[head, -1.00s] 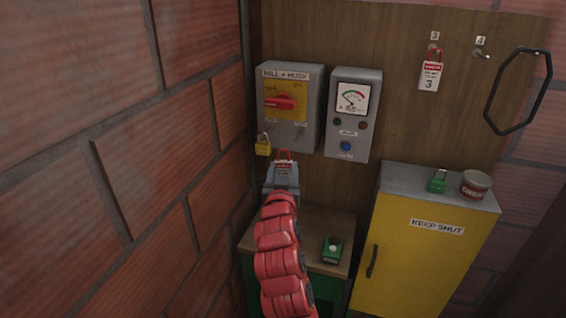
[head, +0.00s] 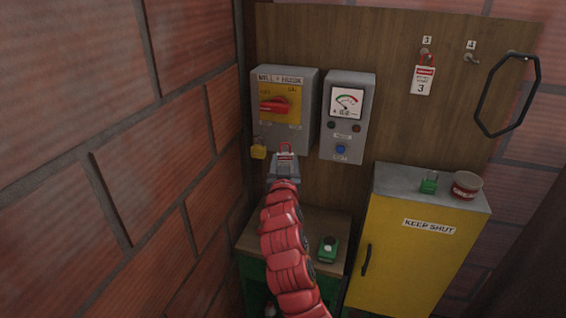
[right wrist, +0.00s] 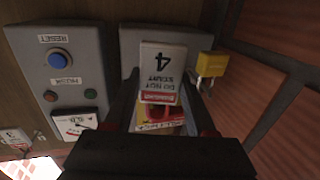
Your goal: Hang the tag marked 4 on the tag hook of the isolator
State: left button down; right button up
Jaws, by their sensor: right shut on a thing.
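My right gripper (head: 285,162) is shut on the white and red tag (head: 286,156), just in front of the lower edge of the isolator (head: 284,135). In the right wrist view the tag (right wrist: 163,72) shows a 4, upside down, between the fingers. The isolator is a grey box with a red handle (head: 274,105) on a yellow plate. The tag's red loop overlaps the box's lower front in the head view. I cannot make out the tag hook clearly, nor any contact with it. A yellow padlock (head: 258,151) hangs at the box's lower left. My left gripper is out of view.
A grey meter box (head: 347,118) stands right of the isolator. Tag 3 (head: 424,80) hangs on the board beside an empty hook 4 (head: 472,57). A brick wall (head: 120,150) is close on the left. A yellow cabinet (head: 415,260) stands at right.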

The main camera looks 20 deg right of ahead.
jog(key=shift+w+d+p, duration=0.6)
jog(key=shift+w+d, duration=0.1)
jog(key=shift+w, duration=0.25)
jog(key=shift+w+d+f+b, duration=0.1)
jog(key=shift+w+f+b, duration=0.05)
jog(key=shift+f+b, duration=0.25)
jog(key=shift+w+d+f+b, duration=0.25)
jog(key=shift+w+b, duration=0.2)
jog(key=shift+b, duration=0.5)
jog(key=o, duration=1.4)
jog(key=shift+s, duration=0.1)
